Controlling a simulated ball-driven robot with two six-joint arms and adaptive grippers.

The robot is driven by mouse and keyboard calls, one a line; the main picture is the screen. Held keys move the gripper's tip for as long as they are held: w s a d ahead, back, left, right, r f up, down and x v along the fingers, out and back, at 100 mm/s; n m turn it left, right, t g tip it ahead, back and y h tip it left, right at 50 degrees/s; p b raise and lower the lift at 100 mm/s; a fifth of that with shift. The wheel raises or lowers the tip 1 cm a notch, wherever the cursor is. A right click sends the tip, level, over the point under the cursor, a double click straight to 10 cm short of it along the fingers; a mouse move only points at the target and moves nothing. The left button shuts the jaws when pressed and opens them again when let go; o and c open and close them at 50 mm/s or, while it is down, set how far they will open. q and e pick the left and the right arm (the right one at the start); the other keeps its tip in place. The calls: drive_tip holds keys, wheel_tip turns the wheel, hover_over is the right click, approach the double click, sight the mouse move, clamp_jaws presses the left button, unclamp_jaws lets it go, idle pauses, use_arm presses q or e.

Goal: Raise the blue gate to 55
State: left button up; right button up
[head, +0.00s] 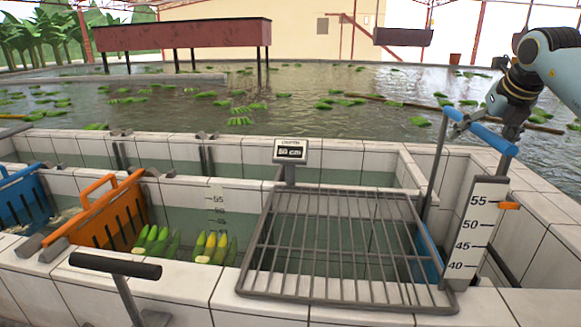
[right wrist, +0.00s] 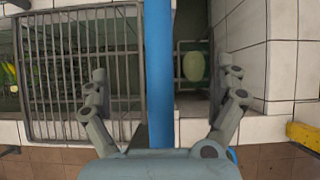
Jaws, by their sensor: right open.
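The blue gate shows its blue top bar (head: 492,137) between grey side posts, and a blue panel (head: 427,262) lower down, partly behind the grate. A white scale (head: 478,232) beside it is marked 40 to 55. An orange pointer (head: 509,206) sits near the 55 mark, slightly below it. My right gripper (head: 485,122) is at the blue bar. In the right wrist view, my right gripper (right wrist: 165,74) is open, with one finger on each side of the blue bar (right wrist: 160,60), apart from it. My left gripper is not in view.
A metal grate (head: 330,235) covers the channel left of the gate. A small display (head: 290,151) stands behind it; its digits are hard to read. Green bunches float in the pool behind.

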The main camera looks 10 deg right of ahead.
idle(0.4)
drive_tip(key=shift+s+r+p, duration=0.2)
drive_tip(key=shift+r+p, duration=0.2)
drive_tip(key=shift+r, duration=0.05)
drive_tip(key=p+v, duration=0.5)
drive_tip(key=v, duration=0.4)
drive_tip(key=shift+s, duration=0.15)
drive_tip(key=shift+s+a+r+p, duration=0.1)
drive_tip(key=shift+s+r+p, duration=0.2)
drive_tip(key=shift+r+p, duration=0.1)
drive_tip(key=shift+f, duration=0.1)
drive_tip(key=shift+f, duration=0.1)
